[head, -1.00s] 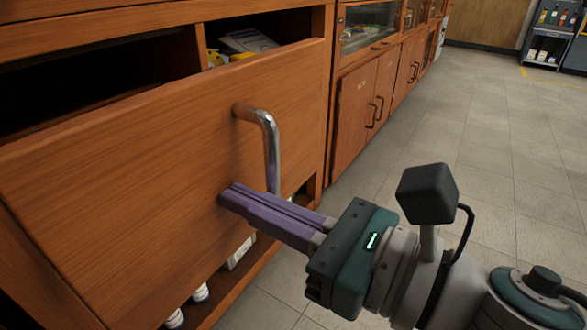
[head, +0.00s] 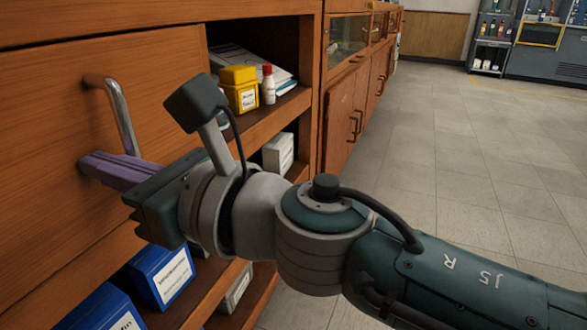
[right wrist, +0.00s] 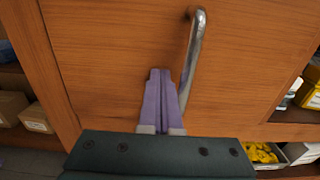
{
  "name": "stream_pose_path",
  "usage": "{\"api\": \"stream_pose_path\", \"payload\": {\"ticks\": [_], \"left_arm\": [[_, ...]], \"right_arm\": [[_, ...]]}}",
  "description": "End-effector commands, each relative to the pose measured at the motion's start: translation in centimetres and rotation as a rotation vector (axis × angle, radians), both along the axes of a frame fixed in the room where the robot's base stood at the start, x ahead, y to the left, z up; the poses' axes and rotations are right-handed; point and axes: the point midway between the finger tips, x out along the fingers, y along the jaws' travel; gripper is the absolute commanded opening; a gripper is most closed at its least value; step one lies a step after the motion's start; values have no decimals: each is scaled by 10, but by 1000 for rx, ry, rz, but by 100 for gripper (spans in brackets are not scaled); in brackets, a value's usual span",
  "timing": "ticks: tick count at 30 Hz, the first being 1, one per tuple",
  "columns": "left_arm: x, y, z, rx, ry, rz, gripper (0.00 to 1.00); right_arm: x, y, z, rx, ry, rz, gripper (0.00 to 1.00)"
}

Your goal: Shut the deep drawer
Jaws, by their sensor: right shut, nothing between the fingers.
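The deep drawer's wide wooden front (head: 45,115) fills the left of the head view and most of the right wrist view (right wrist: 100,50). Its top edge lies close against the frame above, with no open gap showing there. A bent metal handle (head: 117,110) stands on it, also seen in the right wrist view (right wrist: 193,50). My right gripper (head: 84,163) is shut and empty. Its purple fingertips (right wrist: 160,72) meet the drawer front beside the handle, apparently touching the wood and not gripping the bar. My left gripper is out of view.
Open shelves right of the drawer hold a yellow box (head: 240,88), a red-capped bottle (head: 268,85) and a white box (head: 279,153). Blue boxes (head: 163,272) stand below. Closed cabinet doors (head: 350,115) continue right. The tiled floor (head: 450,150) is clear.

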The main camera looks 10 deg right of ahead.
Motion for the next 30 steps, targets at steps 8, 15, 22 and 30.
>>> {"api": "stream_pose_path", "payload": {"ticks": [8, 15, 22, 30], "left_arm": [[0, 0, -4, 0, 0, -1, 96], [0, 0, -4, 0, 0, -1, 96], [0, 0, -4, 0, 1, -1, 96], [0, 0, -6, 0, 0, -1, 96]], "right_arm": [[4, 6, -1, -2, 0, -1, 0], [4, 6, -2, -5, 2, -1, 0], [4, 5, -3, -6, 4, -2, 0], [7, 0, -3, -5, 2, -1, 0]]}}
